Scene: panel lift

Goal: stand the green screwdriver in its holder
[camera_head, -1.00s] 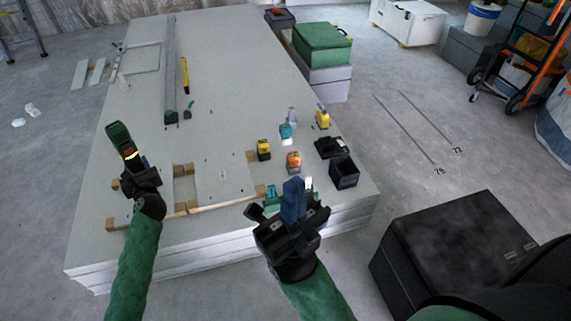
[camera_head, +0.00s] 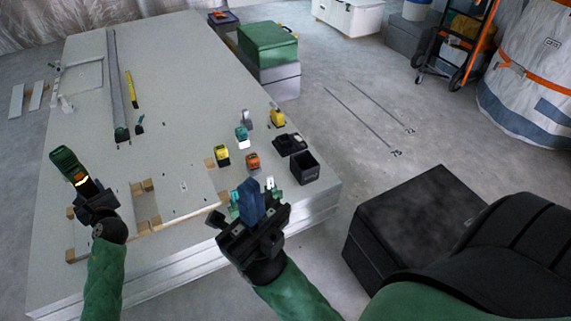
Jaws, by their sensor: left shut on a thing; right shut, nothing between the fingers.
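The green screwdriver (camera_head: 64,160), a green and black tool with a lit band, is tilted in my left gripper (camera_head: 85,190). My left gripper is shut on it and holds it over the left front of the pale panel stack. A black open-topped box (camera_head: 304,168), which looks like the holder, stands near the stack's right edge, far to the right of the screwdriver. I cannot see its inside clearly.
The panel stack (camera_head: 185,85) carries a yellow-black tool (camera_head: 222,155), an orange tool (camera_head: 252,161), a teal tool (camera_head: 242,133) and a flat black thing (camera_head: 289,144). A black case (camera_head: 415,215) stands on the floor at right. The stack's middle is mostly clear.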

